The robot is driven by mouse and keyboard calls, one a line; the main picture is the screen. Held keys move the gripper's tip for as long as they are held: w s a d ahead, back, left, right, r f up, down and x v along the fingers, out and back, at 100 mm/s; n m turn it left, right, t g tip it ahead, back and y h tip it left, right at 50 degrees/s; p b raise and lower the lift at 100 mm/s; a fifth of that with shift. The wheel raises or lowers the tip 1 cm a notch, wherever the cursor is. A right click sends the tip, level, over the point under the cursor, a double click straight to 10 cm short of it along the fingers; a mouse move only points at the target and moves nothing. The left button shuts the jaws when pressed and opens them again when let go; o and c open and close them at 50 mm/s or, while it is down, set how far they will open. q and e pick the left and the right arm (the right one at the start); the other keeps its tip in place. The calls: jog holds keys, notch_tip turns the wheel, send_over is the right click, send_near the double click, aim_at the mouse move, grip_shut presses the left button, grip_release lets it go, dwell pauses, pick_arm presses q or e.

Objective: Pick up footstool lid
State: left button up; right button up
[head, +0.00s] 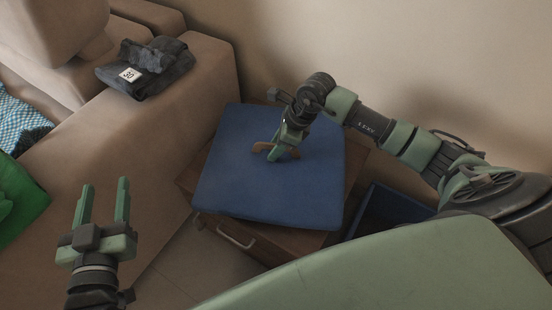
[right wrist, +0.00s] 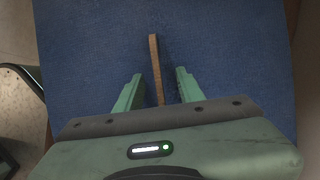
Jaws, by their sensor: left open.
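The footstool lid (head: 235,185) is a blue padded square lying on top of the brown wooden footstool (head: 270,247). A small brown handle (head: 261,147) stands up from its middle and shows as a thin strip in the right wrist view (right wrist: 155,62). My right gripper (head: 279,150) is over the handle, pointing down. In the right wrist view its fingers (right wrist: 159,76) are open, one each side of the handle, with gaps visible. My left gripper (head: 104,188) is open and empty at the lower left, away from the lid.
A beige sofa (head: 130,150) stands left of the footstool, with folded dark clothing (head: 150,68) on its arm. Green cloth (head: 18,198) lies at the far left. A blue-lined box (head: 390,212) is right of the footstool. The wall (head: 400,50) is close behind.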

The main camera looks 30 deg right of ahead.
grip_shut()
dwell(1.2)
jog(key=shift+w+r, duration=0.1)
jog(key=shift+r, duration=0.05)
